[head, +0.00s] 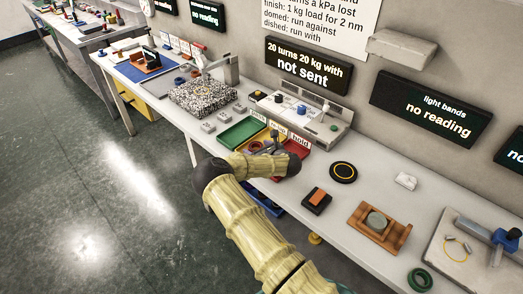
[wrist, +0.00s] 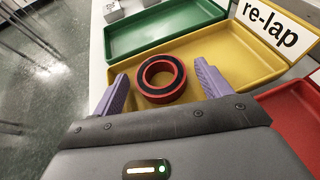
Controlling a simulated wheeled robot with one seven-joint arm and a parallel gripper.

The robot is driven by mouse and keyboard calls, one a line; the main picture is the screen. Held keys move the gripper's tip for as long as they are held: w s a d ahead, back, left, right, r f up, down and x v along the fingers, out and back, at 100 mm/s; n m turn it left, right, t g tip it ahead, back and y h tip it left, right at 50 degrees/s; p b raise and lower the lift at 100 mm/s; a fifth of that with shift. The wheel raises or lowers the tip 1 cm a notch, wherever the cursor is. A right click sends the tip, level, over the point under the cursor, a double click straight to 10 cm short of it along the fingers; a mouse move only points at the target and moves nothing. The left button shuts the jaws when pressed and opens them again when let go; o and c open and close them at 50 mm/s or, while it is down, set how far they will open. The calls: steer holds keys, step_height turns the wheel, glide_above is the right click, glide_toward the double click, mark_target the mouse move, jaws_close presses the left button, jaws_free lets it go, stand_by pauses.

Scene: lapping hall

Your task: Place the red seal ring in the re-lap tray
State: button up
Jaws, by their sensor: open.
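The red seal ring (wrist: 163,97), with a dark band on its upper face, lies flat in the yellow re-lap tray (wrist: 245,62), by the tray's near left part in the wrist view. My gripper (wrist: 161,72) is open, with one purple finger on each side of the ring and a visible gap to each. In the head view my gripper (head: 270,145) is over the trays, and my arm hides much of the yellow tray.
A green tray (wrist: 150,32) is on one side of the yellow tray and a red tray (wrist: 295,105) on the other. A speckled block (head: 203,96) stands farther left on the bench. A black disc (head: 343,173) and a wooden stand (head: 379,229) are to the right.

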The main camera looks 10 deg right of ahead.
steer(key=b+v, duration=0.1)
steer(key=v, duration=1.1)
steer(key=shift+r, duration=0.1)
